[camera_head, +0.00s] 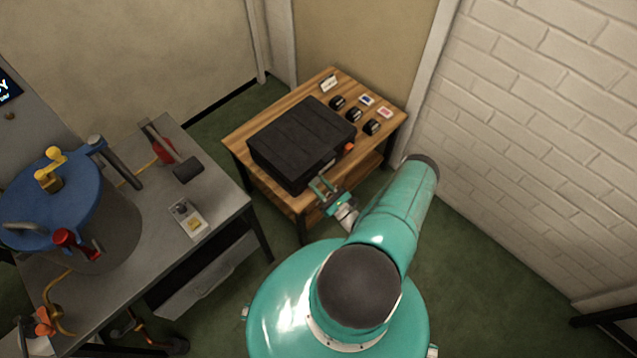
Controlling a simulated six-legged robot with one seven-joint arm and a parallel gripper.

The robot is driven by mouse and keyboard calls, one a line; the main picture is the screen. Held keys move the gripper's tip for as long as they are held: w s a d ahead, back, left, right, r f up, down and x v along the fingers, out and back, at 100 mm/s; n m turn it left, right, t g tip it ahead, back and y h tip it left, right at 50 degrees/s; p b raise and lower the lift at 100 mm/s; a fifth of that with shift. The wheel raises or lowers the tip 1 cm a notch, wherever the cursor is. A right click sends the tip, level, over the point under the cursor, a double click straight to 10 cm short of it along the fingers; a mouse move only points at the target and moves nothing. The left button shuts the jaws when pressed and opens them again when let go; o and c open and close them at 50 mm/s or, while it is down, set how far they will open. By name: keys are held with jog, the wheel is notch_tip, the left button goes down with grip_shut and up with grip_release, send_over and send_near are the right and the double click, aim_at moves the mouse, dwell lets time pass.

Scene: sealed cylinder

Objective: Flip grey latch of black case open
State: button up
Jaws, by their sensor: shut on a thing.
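The black case (300,138) lies closed on a wooden table, its front side facing my arm. An orange-red part (349,147) shows at the right end of that front side. My gripper (318,184) is at the front side, left of the orange-red part, with its fingertips against the case's lower front edge. It is shut on the grey latch, which is small and mostly hidden by the fingers. The latch's exact angle cannot be made out.
A grey workbench (215,190) with a blue-lidded cylinder (75,205) stands at left. A white brick wall (540,130) is at right.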

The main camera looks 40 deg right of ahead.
jog(key=shift+s+f+t, duration=0.3)
jog(key=shift+f+t, duration=0.2)
jog(key=shift+t, duration=0.6)
jog(key=o, duration=1)
jog(key=shift+r, duration=0.1)
jog(key=s+a+r, duration=0.2)
jog(key=s+r, duration=0.1)
jog(key=r, duration=0.1)
jog(key=s+a+r, duration=0.3)
jog(key=s+r, duration=0.1)
jog(key=s+a+r, duration=0.3)
jog(key=s+r, duration=0.1)
jog(key=r, duration=0.1)
jog(key=shift+s+a, duration=0.1)
jog(key=shift+s, duration=0.1)
